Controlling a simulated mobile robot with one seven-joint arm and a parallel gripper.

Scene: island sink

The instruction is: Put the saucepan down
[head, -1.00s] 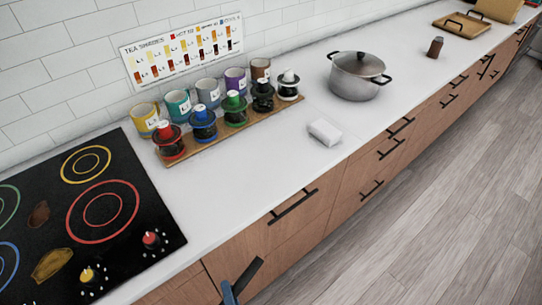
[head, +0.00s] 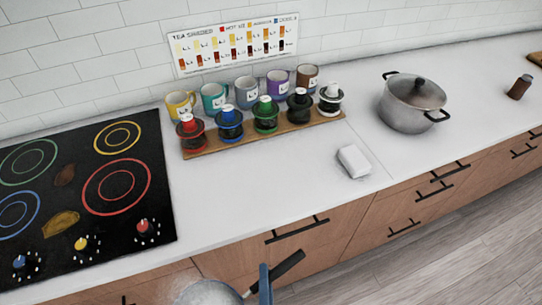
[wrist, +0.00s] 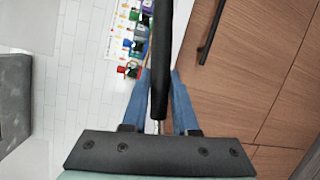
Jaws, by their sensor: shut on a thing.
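The saucepan (head: 208,293) is a grey metal pan with a long black handle (head: 288,263). Only part of it shows at the bottom edge of the head view, in front of the counter's drawer fronts. My gripper (head: 265,284) has blue fingers and is shut on the handle. In the wrist view the black handle (wrist: 161,60) runs between the two blue fingers of my gripper (wrist: 161,85). The pan's body is not clearly seen there.
A black cooktop (head: 85,200) with coloured rings is at the left of the white counter (head: 265,190). A wooden rack (head: 262,139) of jars, a white block (head: 354,161), a lidded pot (head: 412,105) and a brown jar (head: 520,87) stand rightward. Counter between cooktop and block is clear.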

